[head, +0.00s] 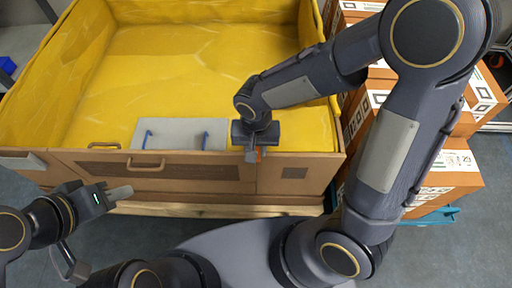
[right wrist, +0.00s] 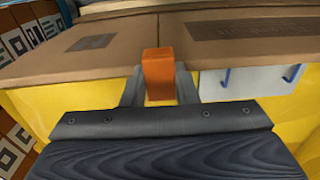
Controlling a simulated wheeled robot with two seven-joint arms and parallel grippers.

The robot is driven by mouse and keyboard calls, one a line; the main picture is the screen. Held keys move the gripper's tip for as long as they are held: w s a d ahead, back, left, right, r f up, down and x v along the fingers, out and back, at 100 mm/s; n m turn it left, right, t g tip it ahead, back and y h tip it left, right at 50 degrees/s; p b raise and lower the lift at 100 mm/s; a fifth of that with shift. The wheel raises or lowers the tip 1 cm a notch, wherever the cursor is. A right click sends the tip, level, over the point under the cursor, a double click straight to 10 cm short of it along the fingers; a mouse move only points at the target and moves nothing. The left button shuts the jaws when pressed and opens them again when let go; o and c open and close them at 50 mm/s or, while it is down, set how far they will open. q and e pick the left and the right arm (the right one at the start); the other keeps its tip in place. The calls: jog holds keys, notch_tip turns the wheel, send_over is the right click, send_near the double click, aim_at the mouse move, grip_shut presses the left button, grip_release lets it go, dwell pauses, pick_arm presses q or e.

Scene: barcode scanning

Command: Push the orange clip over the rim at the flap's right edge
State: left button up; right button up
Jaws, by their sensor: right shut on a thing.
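The orange clip (right wrist: 158,72) is between the fingers of my right gripper (right wrist: 159,88) in the right wrist view, at the top rim of the box wall where two cardboard panels meet. In the head view a small orange part (head: 259,152) shows under my right gripper (head: 251,152). The flap (head: 170,170) is the brown front panel of the yellow-lined box, left of the clip. Whether the clip is fully seated on the rim cannot be told. My left gripper (head: 118,194) is in front of the flap, apart from it; its finger gap is not clear.
A grey plate with two blue handles (head: 180,135) is at the box's front inner side. Orange-white cartons (head: 440,170) are stacked right of the box. The box's yellow floor (head: 190,70) is empty.

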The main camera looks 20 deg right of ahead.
pick_arm(q)
jog(key=shift+f, duration=0.5)
pick_arm(e)
jog(key=shift+s+d+f, duration=0.1)
jog(key=shift+s+f, duration=0.1)
jog(key=shift+f, duration=0.35)
jog(key=shift+s+d+f, duration=0.1)
jog(key=shift+s+f, duration=0.05)
jog(key=shift+f, duration=0.4)
jog(key=o, duration=0.9)
jog(key=shift+a+r, duration=0.1)
jog(key=shift+r, duration=0.35)
pick_arm(q)
jog(key=r+p, duration=0.4)
jog(key=shift+w, duration=0.35)
pick_arm(e)
jog(key=shift+o, duration=0.6)
jog(key=r, duration=0.9)
jog(key=shift+w+a, duration=0.1)
jog(key=shift+w, duration=0.1)
